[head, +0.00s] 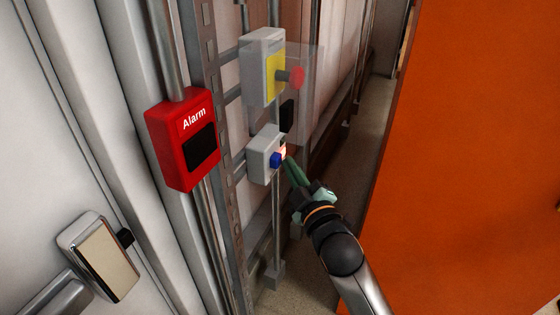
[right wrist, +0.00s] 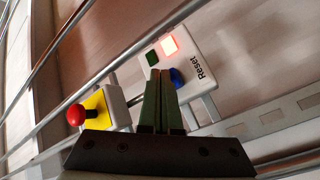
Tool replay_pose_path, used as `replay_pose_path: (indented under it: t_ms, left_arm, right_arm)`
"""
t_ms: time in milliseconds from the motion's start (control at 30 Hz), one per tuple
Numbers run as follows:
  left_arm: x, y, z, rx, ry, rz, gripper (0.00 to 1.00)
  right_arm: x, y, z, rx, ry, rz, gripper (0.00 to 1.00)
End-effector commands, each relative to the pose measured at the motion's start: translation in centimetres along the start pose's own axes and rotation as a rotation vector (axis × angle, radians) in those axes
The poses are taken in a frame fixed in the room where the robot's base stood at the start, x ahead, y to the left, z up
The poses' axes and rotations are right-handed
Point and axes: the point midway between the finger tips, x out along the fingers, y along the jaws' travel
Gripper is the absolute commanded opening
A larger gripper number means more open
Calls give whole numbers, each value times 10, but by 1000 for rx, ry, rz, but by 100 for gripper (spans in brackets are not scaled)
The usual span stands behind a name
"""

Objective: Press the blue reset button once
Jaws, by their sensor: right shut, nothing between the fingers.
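The blue reset button (head: 275,159) sticks out from a small grey box (head: 259,166) on the rail frame. In the right wrist view the gripper's fingertips (right wrist: 161,73) lie just beside the button. I cannot tell whether they touch the box. My left gripper is not in view.
A yellow box with a red mushroom button (head: 297,77), behind a clear cover, is mounted above the reset box. A red alarm box (head: 182,140) hangs to the left. An orange panel (head: 460,150) fills the right side. Upright rails stand around the boxes.

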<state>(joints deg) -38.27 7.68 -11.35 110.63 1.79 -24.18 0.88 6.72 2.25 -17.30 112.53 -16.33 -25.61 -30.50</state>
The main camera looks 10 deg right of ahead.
Motion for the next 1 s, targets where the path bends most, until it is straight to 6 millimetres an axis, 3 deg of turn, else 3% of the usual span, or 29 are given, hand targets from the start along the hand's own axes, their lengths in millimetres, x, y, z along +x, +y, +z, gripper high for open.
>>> replay_pose_path:
  t_ms: [1000]
  left_arm:
    - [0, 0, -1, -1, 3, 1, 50]
  right_arm:
    - [9, -6, -7, 1, 1, 0, 0]
